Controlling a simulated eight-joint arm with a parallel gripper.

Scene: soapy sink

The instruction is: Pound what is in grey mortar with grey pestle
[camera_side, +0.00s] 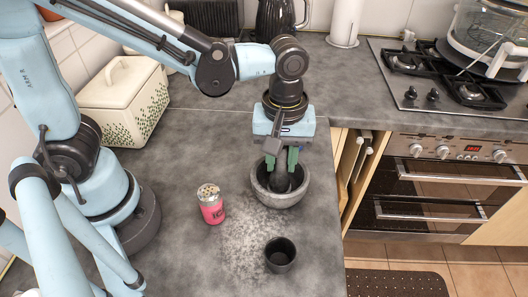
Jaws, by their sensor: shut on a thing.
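The grey mortar (262,198), a wide stone bowl, stands on the grey counter near its right edge. My gripper (282,162) points down over the mortar, its green fingertips at the bowl's mouth. It is shut on the grey pestle (283,181), whose dark lower part shows between and below the fingers, inside the bowl. The fingers hide the pestle's upper part. I cannot tell whether the pestle touches the bottom, and the mortar's contents are not clear.
A pink shaker (212,209) with a speckled top stands left of the mortar. A small dark cup (280,255) stands in front. Pale specks cover the counter between them. A white bread bin (125,100) is at back left. The counter ends just right of the mortar.

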